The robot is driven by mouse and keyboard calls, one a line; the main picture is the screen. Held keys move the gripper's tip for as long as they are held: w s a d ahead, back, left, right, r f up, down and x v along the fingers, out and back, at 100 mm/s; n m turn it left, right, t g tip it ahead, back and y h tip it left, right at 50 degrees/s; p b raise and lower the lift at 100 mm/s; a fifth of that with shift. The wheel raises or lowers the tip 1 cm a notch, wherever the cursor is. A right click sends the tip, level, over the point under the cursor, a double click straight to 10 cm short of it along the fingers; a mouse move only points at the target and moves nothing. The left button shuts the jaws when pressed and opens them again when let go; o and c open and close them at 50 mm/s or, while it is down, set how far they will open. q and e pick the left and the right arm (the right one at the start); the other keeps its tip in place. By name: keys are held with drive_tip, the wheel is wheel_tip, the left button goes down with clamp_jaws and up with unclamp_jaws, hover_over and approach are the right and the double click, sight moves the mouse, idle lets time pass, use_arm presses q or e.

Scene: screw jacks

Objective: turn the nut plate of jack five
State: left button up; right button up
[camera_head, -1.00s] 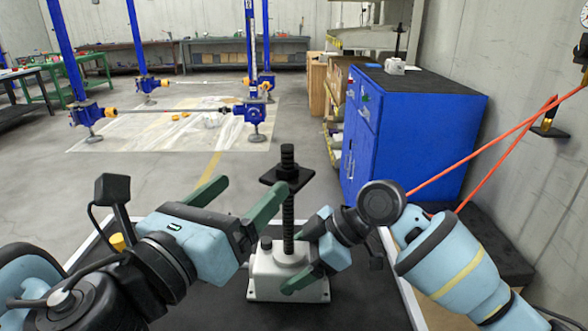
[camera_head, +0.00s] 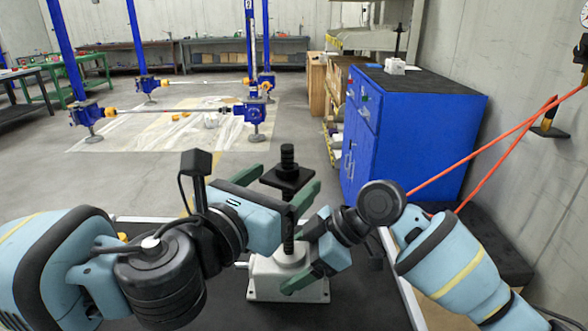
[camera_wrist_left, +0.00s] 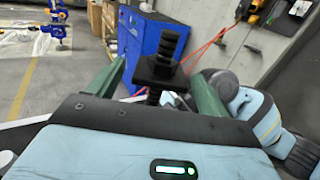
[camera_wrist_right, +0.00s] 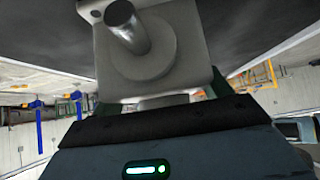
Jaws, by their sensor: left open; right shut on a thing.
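The jack has a light grey body (camera_head: 268,275) on the dark worktop, with an upright black threaded screw. A square black nut plate (camera_head: 288,178) sits near the top of the screw. My left gripper (camera_head: 280,186) is open, with its green fingers on either side of the screw at about plate height. In the left wrist view the plate (camera_wrist_left: 160,72) lies between the fingers, with gaps at both sides. My right gripper (camera_head: 305,255) is shut on the jack body low down. The body, with a round shaft end, fills the upper right wrist view (camera_wrist_right: 150,60).
The dark worktop (camera_head: 370,305) has a pale rim. A blue cabinet (camera_head: 420,120) stands behind to the right, with another small jack (camera_head: 396,66) on it. Blue columns (camera_head: 256,110) stand on the floor beyond. Red straps cross the right wall.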

sight(284, 178)
use_arm(q)
drive_tip(key=shift+x, duration=2.3)
drive_tip(key=c, duration=1)
